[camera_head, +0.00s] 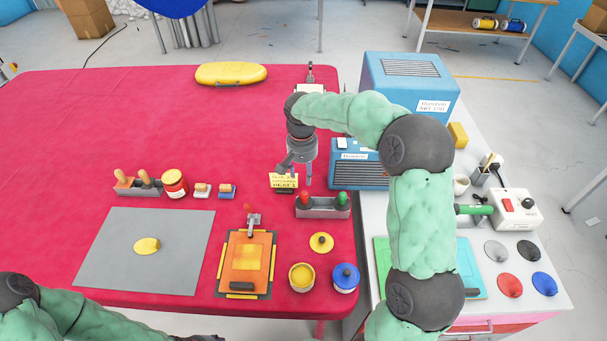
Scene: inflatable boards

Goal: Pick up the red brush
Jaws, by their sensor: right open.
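The red brush (304,198) stands with its red handle up in the left part of a grey holder (323,210). A green-handled one (342,199) stands at the right end of the same holder. The red brush's lower part is hidden by the holder. My right gripper (296,178) points down just above and behind the red handle, open and empty, with a visible gap to the handle. My left arm shows at the bottom left, and its fingers are outside the picture.
A yellow note block (284,181) stands close behind the holder on the red table (130,120). Blue boxes (410,85) stand to the right. The table's far left is clear.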

